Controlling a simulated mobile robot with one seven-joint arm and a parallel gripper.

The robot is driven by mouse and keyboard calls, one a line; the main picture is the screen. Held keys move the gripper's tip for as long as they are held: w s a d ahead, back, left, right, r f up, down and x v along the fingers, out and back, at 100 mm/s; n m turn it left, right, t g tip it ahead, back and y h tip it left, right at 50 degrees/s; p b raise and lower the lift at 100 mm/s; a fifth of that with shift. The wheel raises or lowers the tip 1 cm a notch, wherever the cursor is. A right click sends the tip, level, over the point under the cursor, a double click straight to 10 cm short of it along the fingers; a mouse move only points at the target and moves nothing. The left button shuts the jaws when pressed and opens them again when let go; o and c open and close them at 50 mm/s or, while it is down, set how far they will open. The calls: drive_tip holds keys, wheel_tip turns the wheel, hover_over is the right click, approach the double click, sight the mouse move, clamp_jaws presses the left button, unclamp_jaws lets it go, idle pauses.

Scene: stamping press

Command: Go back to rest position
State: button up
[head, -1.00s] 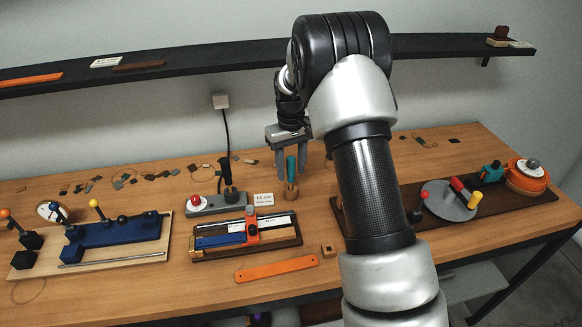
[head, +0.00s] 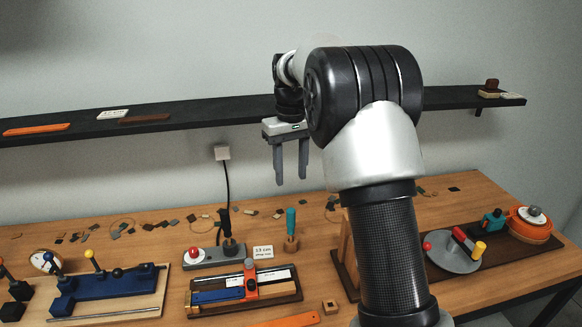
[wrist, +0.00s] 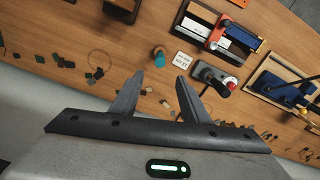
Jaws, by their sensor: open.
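My gripper (head: 291,165) hangs in the air above the back of the wooden bench, fingers pointing down. Its two fingers are apart with nothing between them; the wrist view also shows the empty gap between the fingertips (wrist: 154,85). The teal-handled tool (head: 291,228) stands upright in its small wooden base on the bench below, clear of my gripper. In the wrist view its teal top (wrist: 160,60) lies beyond the fingers.
The black shelf (head: 215,112) runs along the wall behind my gripper. On the bench (head: 330,285) are a blue jig (head: 105,290), a red-button box (head: 215,255), a cutting fixture (head: 245,290) and a round grey plate (head: 452,255). Small dark scraps lie along the back.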

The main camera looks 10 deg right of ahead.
drive_tip(key=shift+r, duration=0.55)
drive_tip(key=s+r+m+t, duration=0.1)
drive_tip(key=s+r, duration=0.4)
drive_tip(key=s, duration=0.3)
drive_tip(key=s+r+t, duration=0.2)
drive_tip(key=s+r, duration=0.3)
drive_tip(key=s, duration=0.3)
drive_tip(key=s+f+m+t, duration=0.2)
drive_tip(key=s+f, duration=0.2)
drive_tip(key=s, duration=1.3)
drive_tip(key=shift+t+p, duration=0.3)
drive_tip(key=shift+p, duration=0.05)
